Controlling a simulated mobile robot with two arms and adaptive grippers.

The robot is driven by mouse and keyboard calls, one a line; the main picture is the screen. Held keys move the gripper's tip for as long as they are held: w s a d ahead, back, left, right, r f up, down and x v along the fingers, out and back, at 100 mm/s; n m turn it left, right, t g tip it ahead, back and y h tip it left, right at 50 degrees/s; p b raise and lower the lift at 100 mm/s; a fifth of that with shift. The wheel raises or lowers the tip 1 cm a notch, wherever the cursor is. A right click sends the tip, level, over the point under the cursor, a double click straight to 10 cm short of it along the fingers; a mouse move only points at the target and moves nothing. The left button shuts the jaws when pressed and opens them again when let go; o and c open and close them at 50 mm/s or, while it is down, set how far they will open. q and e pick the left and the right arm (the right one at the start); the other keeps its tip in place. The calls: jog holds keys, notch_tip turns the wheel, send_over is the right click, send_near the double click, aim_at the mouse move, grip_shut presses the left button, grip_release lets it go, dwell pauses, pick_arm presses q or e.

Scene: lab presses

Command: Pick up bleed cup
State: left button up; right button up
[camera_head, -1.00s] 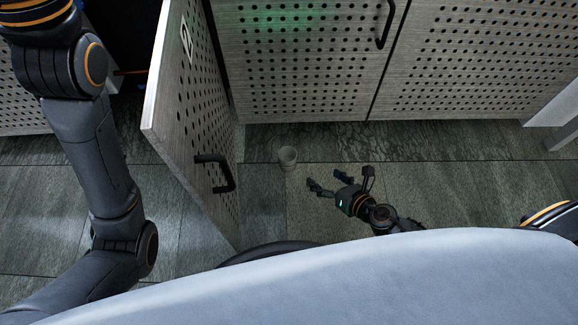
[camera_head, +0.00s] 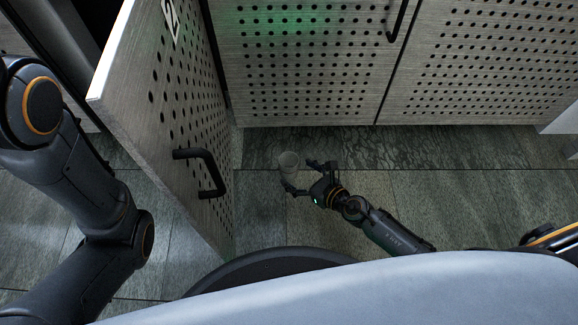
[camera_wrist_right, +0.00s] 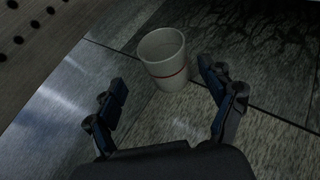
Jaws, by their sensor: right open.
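The bleed cup (camera_head: 289,162) stands upright on the floor in front of the perforated cabinets in the head view. In the right wrist view the cup (camera_wrist_right: 163,58) is pale with a thin reddish line around it, and its open top faces up. My right gripper (camera_head: 309,176) is open, with its fingers spread right at the cup. In the wrist view the cup is just ahead of the open fingertips (camera_wrist_right: 163,78), nearer the right finger. The gripper is not closed on it. My left arm shows at the left of the head view, but its gripper is out of view.
An open perforated door (camera_head: 165,110) with a dark handle (camera_head: 203,172) stands left of the cup. Closed perforated cabinet fronts (camera_head: 300,65) rise behind it. The tiled floor (camera_head: 440,200) to the right is clear.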

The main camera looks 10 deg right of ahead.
aim_at(289, 163)
jog(key=x, duration=0.1)
jog(key=b+x, duration=0.1)
jog(key=x, duration=0.3)
jog(key=shift+w+d+r+b, duration=0.15)
jog(key=shift+w+r+b, duration=0.15)
jog(key=shift+w, duration=0.15)
jog(key=c, duration=1.3)
